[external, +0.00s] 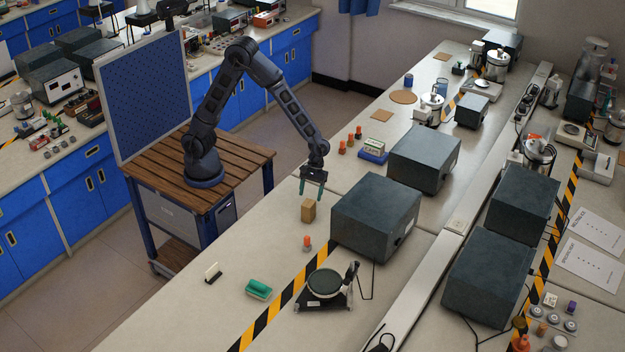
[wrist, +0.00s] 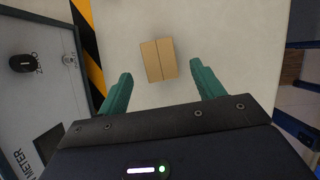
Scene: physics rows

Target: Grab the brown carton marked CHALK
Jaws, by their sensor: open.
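A small brown carton (external: 308,211) stands on the pale bench top, left of a large dark grey box. I cannot read any marking on it. My gripper (external: 311,194) is open, with its teal fingers pointing down just above the carton. In the wrist view the carton (wrist: 158,60) lies ahead of the gap between the open fingers (wrist: 162,70), slightly turned. A seam runs across its top face. Nothing is between the fingers, and they appear apart from the carton.
The large dark grey box (external: 376,217) stands close to the right of the carton. A small orange-topped item (external: 307,244) is in front of it. Yellow-black tape (external: 283,303) crosses the bench, near a round black-topped device (external: 325,284). The bench left of the carton is clear.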

